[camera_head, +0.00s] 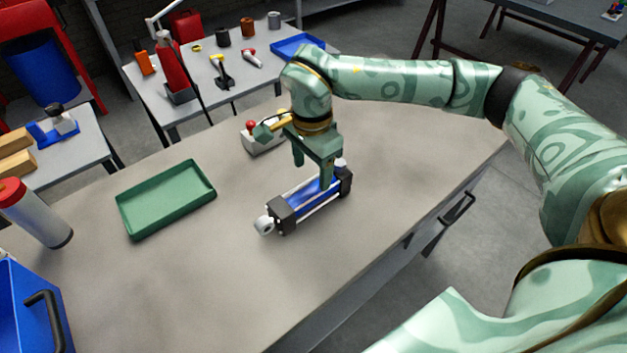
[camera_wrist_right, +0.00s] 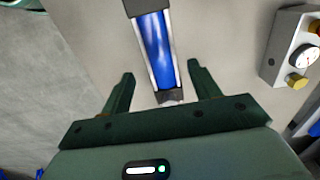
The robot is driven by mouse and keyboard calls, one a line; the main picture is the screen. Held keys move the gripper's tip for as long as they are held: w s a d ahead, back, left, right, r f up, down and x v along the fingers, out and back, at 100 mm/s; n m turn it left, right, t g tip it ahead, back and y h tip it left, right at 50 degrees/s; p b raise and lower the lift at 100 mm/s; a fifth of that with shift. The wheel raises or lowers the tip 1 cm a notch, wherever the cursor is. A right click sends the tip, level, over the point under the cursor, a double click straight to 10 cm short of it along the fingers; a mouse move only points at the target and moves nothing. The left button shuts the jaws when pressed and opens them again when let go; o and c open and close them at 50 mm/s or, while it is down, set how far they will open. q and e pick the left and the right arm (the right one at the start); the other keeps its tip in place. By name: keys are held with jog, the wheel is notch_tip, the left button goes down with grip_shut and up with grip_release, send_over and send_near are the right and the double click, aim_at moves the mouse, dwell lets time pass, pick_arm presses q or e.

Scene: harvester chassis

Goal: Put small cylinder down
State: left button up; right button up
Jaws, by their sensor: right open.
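The small cylinder (camera_head: 311,201) has a blue body, dark end blocks and a light rod eye. It lies on the grey workbench, its rod eye toward the lower left in the head view. My right gripper (camera_head: 312,176) is open just above and at its far end. In the right wrist view the blue cylinder (camera_wrist_right: 155,45) lies ahead, in line with the gap between the open fingers (camera_wrist_right: 158,85). No object is held in the fingers. My left gripper is not in view.
A green tray (camera_head: 166,198) lies left of the cylinder. A grey box with a red knob and gauge (camera_head: 262,138) stands behind it; it also shows in the right wrist view (camera_wrist_right: 291,48). A white-and-red canister (camera_head: 38,216) and blue crate (camera_head: 28,310) are at far left. The front bench is clear.

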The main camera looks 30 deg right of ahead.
aim_at(312, 188)
jog(key=shift+r+p, duration=0.3)
jog(key=shift+r, duration=1.45)
